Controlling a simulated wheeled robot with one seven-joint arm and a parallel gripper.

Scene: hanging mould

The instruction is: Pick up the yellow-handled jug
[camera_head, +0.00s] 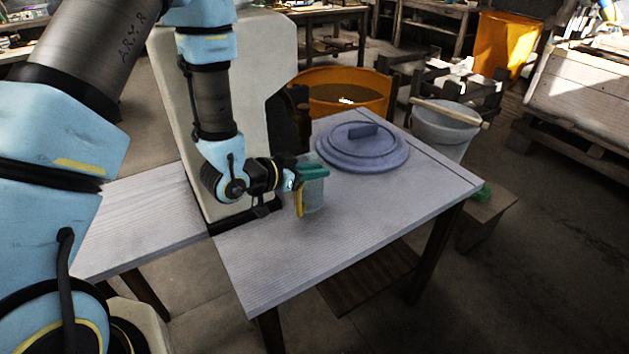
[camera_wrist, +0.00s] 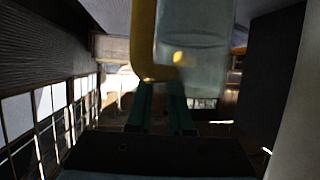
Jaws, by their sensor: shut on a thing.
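The jug (camera_head: 315,195) is a pale, see-through vessel with a yellow handle (camera_head: 299,201) on its left side. It stands roughly upright over the near part of the white table (camera_head: 350,225); I cannot tell whether its base touches the top. My gripper (camera_head: 314,172) has green fingers and is shut on the jug at the handle's upper end. In the wrist view the yellow handle (camera_wrist: 143,45) runs down to the fingertips (camera_wrist: 160,85), with the pale jug body (camera_wrist: 195,45) beside it. The exact finger contact is dark and partly hidden.
A round blue-grey lid-like disc (camera_head: 362,148) with a raised block lies behind the jug on the table. A tall pale block (camera_head: 245,100) stands close to my arm on the left. An orange tub (camera_head: 345,92) and a grey bucket (camera_head: 445,128) stand beyond. The table's front right is clear.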

